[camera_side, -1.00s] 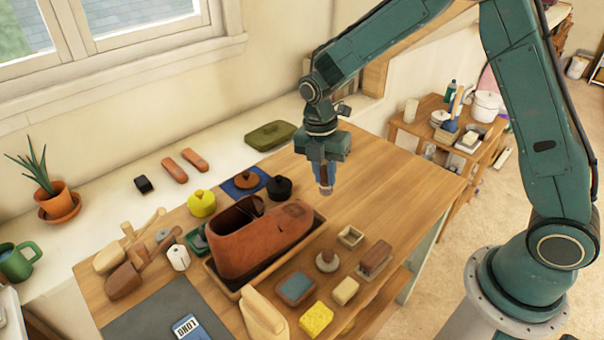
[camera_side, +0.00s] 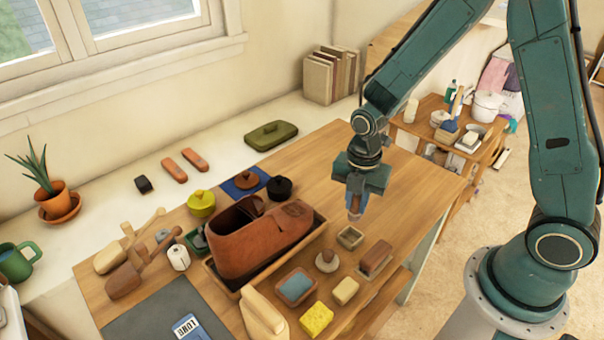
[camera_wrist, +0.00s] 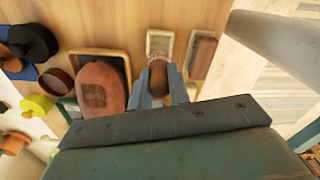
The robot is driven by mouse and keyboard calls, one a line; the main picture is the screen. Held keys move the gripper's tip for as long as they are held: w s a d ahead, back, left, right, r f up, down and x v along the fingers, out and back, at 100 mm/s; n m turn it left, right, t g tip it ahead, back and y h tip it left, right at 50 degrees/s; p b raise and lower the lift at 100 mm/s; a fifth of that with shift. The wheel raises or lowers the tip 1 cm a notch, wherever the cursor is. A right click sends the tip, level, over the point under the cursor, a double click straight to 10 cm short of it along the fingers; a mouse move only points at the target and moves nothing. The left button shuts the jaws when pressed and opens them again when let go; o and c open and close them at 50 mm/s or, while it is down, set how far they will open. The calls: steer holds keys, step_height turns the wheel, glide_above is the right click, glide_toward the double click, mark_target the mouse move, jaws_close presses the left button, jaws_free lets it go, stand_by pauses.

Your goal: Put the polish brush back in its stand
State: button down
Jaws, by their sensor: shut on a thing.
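My gripper (camera_side: 354,200) is shut on the polish brush (camera_wrist: 158,78), whose rounded brown end shows between the fingers in the wrist view. In the side view only a small brownish end of the brush (camera_side: 354,215) shows below the fingers. The brush is in the air, apart from the table. A small square open wooden holder (camera_side: 350,237), which looks like the stand, sits just below my gripper. In the wrist view the holder (camera_wrist: 160,33) lies just beyond the fingertips, partly hidden by the brush.
A brown shoe (camera_side: 262,240) sits in a wooden tray left of the holder. A brown brush block (camera_side: 376,256), a round knob-handled piece (camera_side: 327,261), a yellow sponge (camera_side: 317,319) and a cream block (camera_side: 345,290) stand nearby.

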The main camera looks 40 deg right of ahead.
mark_target(355, 211)
steer(key=shift+f, duration=0.15)
steer(key=shift+f, duration=2.15)
steer(key=shift+f, duration=1.5)
stand_by(0.9)
steer(key=c, duration=1.2)
jaws_free()
steer(key=shift+c, duration=0.2)
steer(key=shift+r, duration=0.1)
steer(key=shift+r, duration=6.8)
steer(key=shift+r, duration=0.15)
